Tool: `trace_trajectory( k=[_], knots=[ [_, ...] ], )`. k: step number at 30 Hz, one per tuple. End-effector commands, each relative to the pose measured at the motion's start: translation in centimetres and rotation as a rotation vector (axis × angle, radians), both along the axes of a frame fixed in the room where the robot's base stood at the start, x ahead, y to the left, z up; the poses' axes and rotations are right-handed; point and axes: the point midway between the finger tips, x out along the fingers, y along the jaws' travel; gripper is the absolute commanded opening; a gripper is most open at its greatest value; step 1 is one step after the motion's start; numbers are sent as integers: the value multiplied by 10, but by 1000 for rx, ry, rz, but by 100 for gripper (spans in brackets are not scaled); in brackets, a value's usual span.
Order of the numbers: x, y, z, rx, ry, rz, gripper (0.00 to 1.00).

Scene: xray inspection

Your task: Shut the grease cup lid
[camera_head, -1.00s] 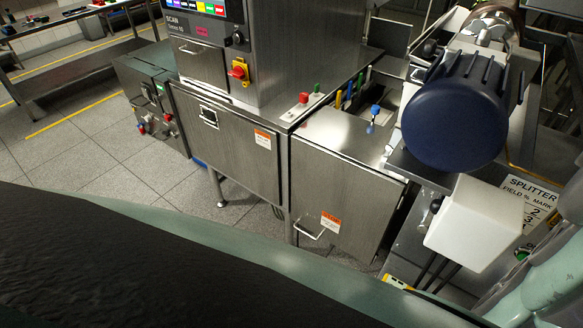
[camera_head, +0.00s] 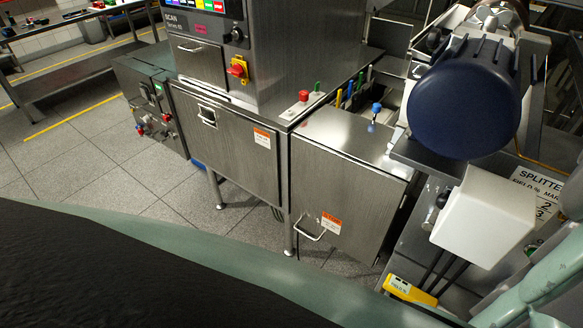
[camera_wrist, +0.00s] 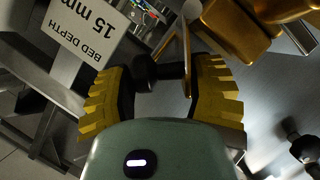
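My gripper (camera_wrist: 160,92) shows in the wrist view with its two yellow ribbed fingers wide apart. A dark knob on a short stem (camera_wrist: 146,70) lies between or just beyond the fingertips; I see no clear contact with either finger. A brass-coloured part (camera_wrist: 236,30) with a thin curved rim stands just beyond the right finger. It may belong to the grease cup, but I cannot tell which piece is the lid or how far it is open. In the head view my gripper is out of sight, and I cannot make out the grease cup there.
A dark blue round motor end (camera_head: 464,105) and a white box (camera_head: 482,217) stand at the right. A steel cabinet (camera_head: 345,185) fills the middle. A "BED DEPTH 15 mm" sign (camera_wrist: 85,38) is close to the left finger. Floor (camera_head: 95,150) is clear at left.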

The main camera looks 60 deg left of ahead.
Motion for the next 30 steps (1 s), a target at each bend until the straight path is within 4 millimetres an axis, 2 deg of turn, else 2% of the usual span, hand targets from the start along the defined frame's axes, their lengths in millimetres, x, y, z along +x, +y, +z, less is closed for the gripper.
trace_trajectory(
  k=[1, 6, 17, 30],
  knots=[
    [0, 0, 0, 0, 0, -1, 60],
    [0, 0, 0, 2, -1, 0, 75],
    [0, 0, 2, 23, 9, 3, 75],
    [7, -12, 8, 264, 94, 4, 75]
  ],
)
